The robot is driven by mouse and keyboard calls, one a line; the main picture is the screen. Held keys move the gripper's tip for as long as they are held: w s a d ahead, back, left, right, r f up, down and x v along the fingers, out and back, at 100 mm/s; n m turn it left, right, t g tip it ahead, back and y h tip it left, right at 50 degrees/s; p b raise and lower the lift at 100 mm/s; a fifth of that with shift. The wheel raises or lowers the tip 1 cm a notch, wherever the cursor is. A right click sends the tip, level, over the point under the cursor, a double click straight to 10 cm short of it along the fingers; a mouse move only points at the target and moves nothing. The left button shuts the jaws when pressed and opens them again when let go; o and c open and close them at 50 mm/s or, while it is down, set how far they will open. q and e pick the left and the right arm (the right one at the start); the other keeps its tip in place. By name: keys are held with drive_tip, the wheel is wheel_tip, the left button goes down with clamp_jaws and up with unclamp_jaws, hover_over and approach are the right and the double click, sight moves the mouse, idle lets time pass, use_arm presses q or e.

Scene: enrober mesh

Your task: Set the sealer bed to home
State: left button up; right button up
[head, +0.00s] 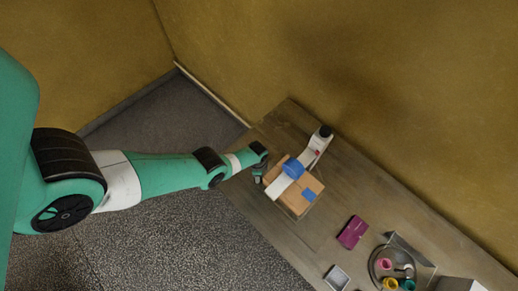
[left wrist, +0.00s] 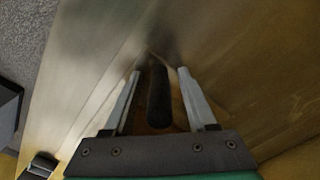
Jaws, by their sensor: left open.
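The sealer stands on the wooden table in the head view. It has a tan bed (head: 313,187), a white arm (head: 316,148) with a black end, and a round blue part (head: 293,168) over the bed. A flat blue patch lies on the bed's right part. My left gripper (head: 258,178) is just left of the bed, pointing down. In the left wrist view my left gripper (left wrist: 158,72) is open, with a dark rounded bar (left wrist: 158,95) between its fingers, apart from both. I cannot tell what the bar belongs to. My right gripper is out of view.
To the right on the table (head: 290,120) are a magenta block (head: 352,232), a small grey tray (head: 337,278) and a round metal dish (head: 376,259) with several coloured rings. A yellow-brown wall (head: 420,110) runs behind the table. Bare floor lies in front.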

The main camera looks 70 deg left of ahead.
use_arm(q)
drive_tip(key=shift+c, duration=0.2)
clamp_jaws()
idle(1.1)
